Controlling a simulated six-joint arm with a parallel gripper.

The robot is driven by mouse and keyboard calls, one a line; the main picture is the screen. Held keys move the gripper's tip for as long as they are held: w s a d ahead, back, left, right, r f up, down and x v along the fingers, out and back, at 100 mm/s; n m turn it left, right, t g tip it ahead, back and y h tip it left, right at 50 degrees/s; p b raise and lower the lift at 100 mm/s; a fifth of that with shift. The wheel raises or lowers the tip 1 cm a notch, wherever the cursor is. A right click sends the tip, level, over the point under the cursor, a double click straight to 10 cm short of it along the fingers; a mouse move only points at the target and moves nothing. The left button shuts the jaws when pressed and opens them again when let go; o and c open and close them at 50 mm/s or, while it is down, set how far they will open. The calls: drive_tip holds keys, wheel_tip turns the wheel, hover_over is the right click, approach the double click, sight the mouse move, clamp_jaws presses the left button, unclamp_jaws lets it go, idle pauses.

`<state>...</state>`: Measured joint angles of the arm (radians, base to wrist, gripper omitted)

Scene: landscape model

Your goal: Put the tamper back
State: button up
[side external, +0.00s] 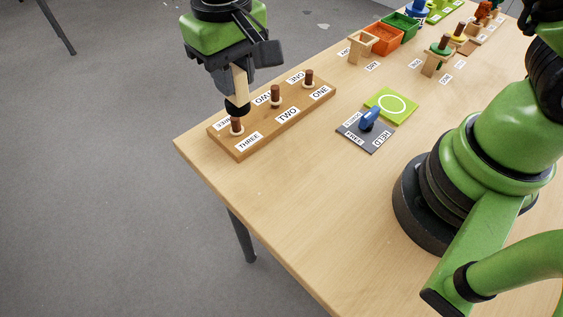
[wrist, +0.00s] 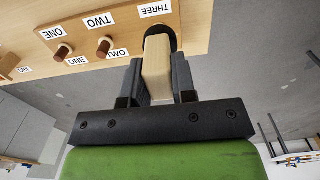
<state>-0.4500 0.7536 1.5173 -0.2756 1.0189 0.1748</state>
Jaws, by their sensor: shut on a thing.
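The tamper (side external: 239,87) has a pale wooden handle and a black round head. My gripper (side external: 234,76) is shut on its handle and holds it head down, roughly upright, at the THREE end of the wooden peg board (side external: 265,129). In the wrist view the handle (wrist: 157,68) sits between the fingers of my gripper (wrist: 157,78), and the black head lies against the view of the board's THREE end. The brown THREE peg (side external: 236,126) shows just below the head in the side view; I cannot tell whether they touch. In the wrist view that peg is hidden.
The TWO peg (side external: 275,95) and ONE peg (side external: 309,78) stand on the same board. A blue-handled switch (side external: 369,120) on a dark plate and a green pad (side external: 404,104) with a white ring lie to the right. Orange (side external: 382,40) and green bins stand farther back. The table front is clear.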

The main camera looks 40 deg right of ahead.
drive_tip(key=s, duration=1.2)
drive_tip(key=shift+s+d+f, duration=0.15)
drive_tip(key=shift+f, duration=1.5)
drive_tip(key=shift+s+d+f, duration=0.1)
drive_tip(key=shift+s+f, duration=0.05)
drive_tip(key=shift+f, duration=1.5)
drive_tip(key=shift+s+d+f, duration=0.15)
drive_tip(key=shift+f, duration=1.5)
drive_tip(key=o, duration=0.9)
drive_tip(key=shift+f, duration=0.1)
wheel_tip(320, 180, up, 12)
drive_tip(key=shift+r, duration=0.2)
